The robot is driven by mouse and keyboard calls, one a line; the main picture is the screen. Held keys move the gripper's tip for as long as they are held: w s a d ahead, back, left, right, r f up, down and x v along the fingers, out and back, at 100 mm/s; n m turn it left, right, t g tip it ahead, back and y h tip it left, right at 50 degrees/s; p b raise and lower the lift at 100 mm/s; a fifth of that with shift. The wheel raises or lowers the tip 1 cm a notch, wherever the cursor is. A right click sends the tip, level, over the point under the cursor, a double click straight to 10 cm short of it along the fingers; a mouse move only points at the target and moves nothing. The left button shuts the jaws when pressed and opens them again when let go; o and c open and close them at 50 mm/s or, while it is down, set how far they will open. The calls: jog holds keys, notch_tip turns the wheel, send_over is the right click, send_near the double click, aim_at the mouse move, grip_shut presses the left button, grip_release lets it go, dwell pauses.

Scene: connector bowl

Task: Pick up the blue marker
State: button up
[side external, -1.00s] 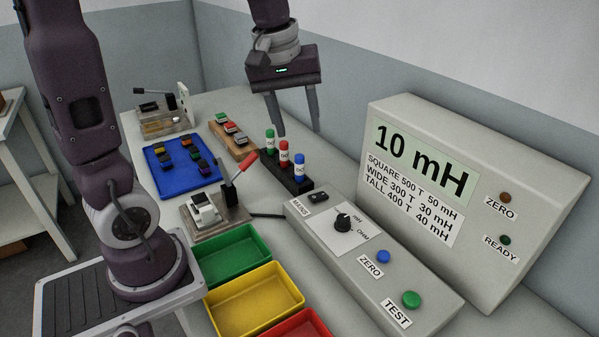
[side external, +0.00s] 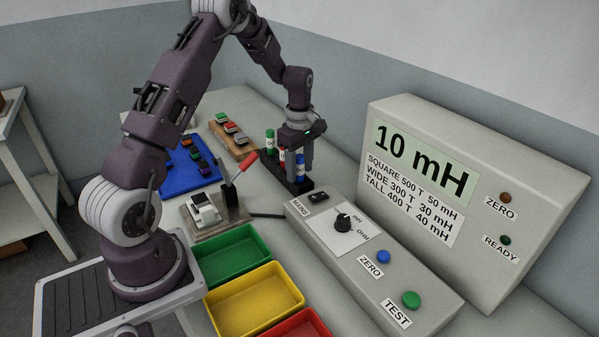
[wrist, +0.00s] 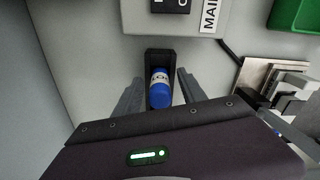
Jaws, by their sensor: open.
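The blue marker (side external: 300,162) stands upright in the right end of a black rack (side external: 303,187). In the wrist view the blue marker (wrist: 159,92) shows between my two open fingers, with the rack's end (wrist: 157,56) around it. My gripper (side external: 298,165) is lowered over the blue marker, one finger on each side; it also shows in the wrist view (wrist: 158,93). I cannot tell whether either finger touches the marker.
The meter box (side external: 345,232) is close to the right of the rack. A lever fixture (side external: 222,208) stands to the left.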

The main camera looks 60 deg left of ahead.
grip_shut()
